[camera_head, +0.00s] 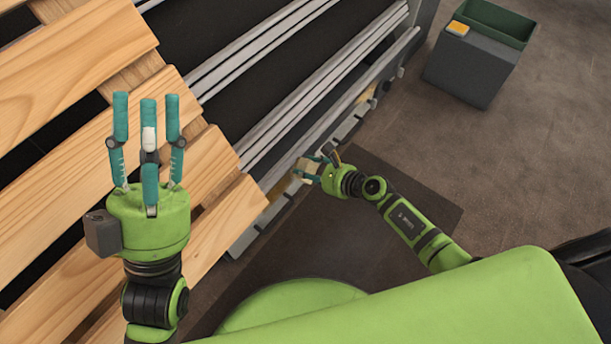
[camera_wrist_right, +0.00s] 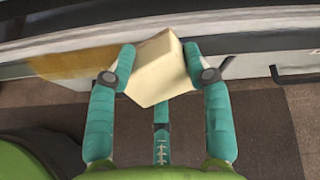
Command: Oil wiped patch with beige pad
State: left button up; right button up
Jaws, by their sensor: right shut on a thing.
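My right gripper (camera_head: 312,172) is shut on the beige pad (camera_wrist_right: 160,65), held between its teal fingers. The pad also shows in the head view (camera_head: 304,168), beside the lower edge of the gantry rail. In the right wrist view, a glossy amber patch (camera_wrist_right: 75,66) lies on the pale machine panel left of the pad. The pad is in front of the panel; I cannot tell whether it touches. My left gripper (camera_head: 146,105) is open and empty, its fingers pointing up the picture above the wooden pallet slats.
The wooden slats (camera_head: 75,65) fill the left. Metal rails (camera_head: 285,125) run diagonally beside them. Open floor (camera_head: 530,150) lies at the right.

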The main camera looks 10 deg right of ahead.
aim_at(311, 170)
jog(key=shift+w, duration=0.1)
jog(key=shift+s+d+r+p, duration=0.3)
jog(key=p+v, duration=0.1)
jog(key=v, duration=0.2)
jog(key=shift+s+d+r, duration=0.1)
jog(key=shift+s, duration=0.1)
jog(key=shift+p+v, duration=0.35)
jog(key=shift+v, duration=0.45)
jog(key=shift+p+v, duration=0.35)
jog(key=shift+v, duration=1.15)
